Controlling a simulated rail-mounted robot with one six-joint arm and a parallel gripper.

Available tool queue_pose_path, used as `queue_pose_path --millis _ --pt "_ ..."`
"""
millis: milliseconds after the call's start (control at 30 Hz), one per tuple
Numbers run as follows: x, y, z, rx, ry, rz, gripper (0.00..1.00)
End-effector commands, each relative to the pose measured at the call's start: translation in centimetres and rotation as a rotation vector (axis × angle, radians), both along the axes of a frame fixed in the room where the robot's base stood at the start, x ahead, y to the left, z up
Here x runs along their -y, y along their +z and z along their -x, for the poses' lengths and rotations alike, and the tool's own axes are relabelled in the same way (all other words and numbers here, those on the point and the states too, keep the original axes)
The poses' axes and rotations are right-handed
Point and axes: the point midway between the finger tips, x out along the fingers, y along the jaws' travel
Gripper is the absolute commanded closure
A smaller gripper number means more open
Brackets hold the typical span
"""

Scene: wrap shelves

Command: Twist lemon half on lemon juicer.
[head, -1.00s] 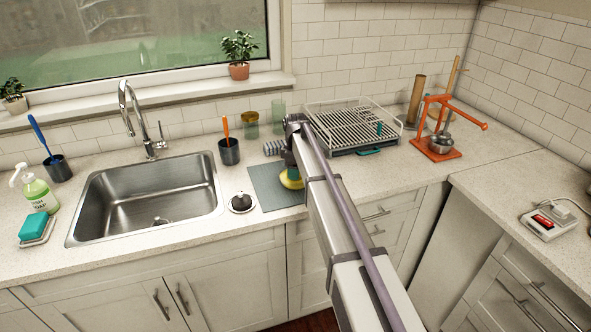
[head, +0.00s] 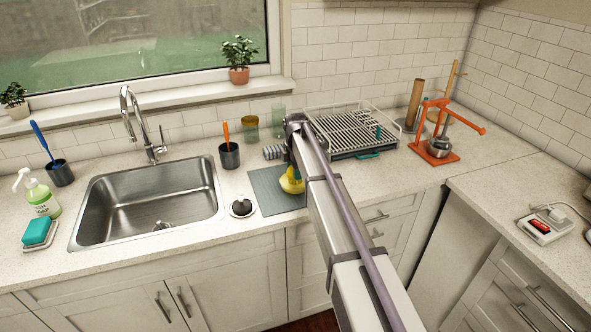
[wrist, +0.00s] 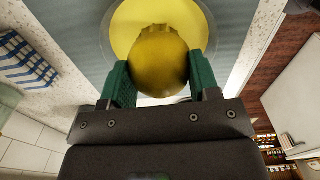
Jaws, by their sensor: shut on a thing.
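The lemon half (wrist: 160,62) is between the two green fingers of my gripper (wrist: 162,85) in the wrist view, cut side hidden. My gripper is shut on it. Below it is the yellow juicer (wrist: 135,20) with a pale rim, on a grey mat. In the head view the yellow juicer (head: 291,186) stands on the grey mat (head: 265,193), partly hidden by my arm. The lemon half sits over the juicer's middle. Whether it touches the cone is hidden.
The sink (head: 150,205) lies to the left, with a dark cup (head: 229,156) and a sink plug (head: 241,206) nearer the mat. A dish rack (head: 350,130) and an orange press (head: 437,150) stand to the right. A striped cloth (wrist: 25,62) lies beside the mat.

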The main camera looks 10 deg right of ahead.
Motion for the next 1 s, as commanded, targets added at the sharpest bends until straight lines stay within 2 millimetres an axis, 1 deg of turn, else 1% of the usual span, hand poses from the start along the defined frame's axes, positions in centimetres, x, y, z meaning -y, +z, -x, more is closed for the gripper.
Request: queue_pose_path --millis 33,400,467,1000 --pt "0.0 1.2 0.0 0.000 0.000 0.000 0.76" --pt "0.0 4.9 0.0 0.000 -0.001 0.000 0.76" --pt "0.0 5.2 0.0 0.000 -0.001 0.000 0.76" --pt "0.0 4.9 0.0 0.000 -0.001 0.000 0.76"
